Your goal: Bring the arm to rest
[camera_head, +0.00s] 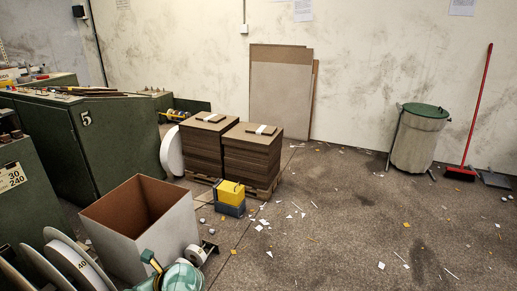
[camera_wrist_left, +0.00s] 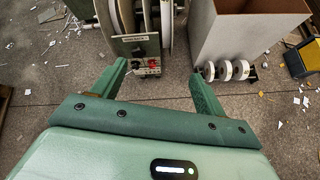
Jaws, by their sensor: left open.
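My left gripper (camera_wrist_left: 158,72) is open in the left wrist view, its two green fingers spread apart with nothing between them. In the head view, green and teal parts of my left arm (camera_head: 178,277) show at the bottom edge, in front of the open box (camera_head: 165,246). Whether they touch the box cannot be told. My right gripper is in neither view.
A stand of small white rolls (camera_wrist_left: 228,70) is close to the right finger. Large discs (camera_head: 78,264) and green cabinets (camera_head: 95,150) fill the left. Stacked board (camera_head: 252,160) stands on a pallet behind a yellow box (camera_head: 231,191). Littered floor at right is mostly open.

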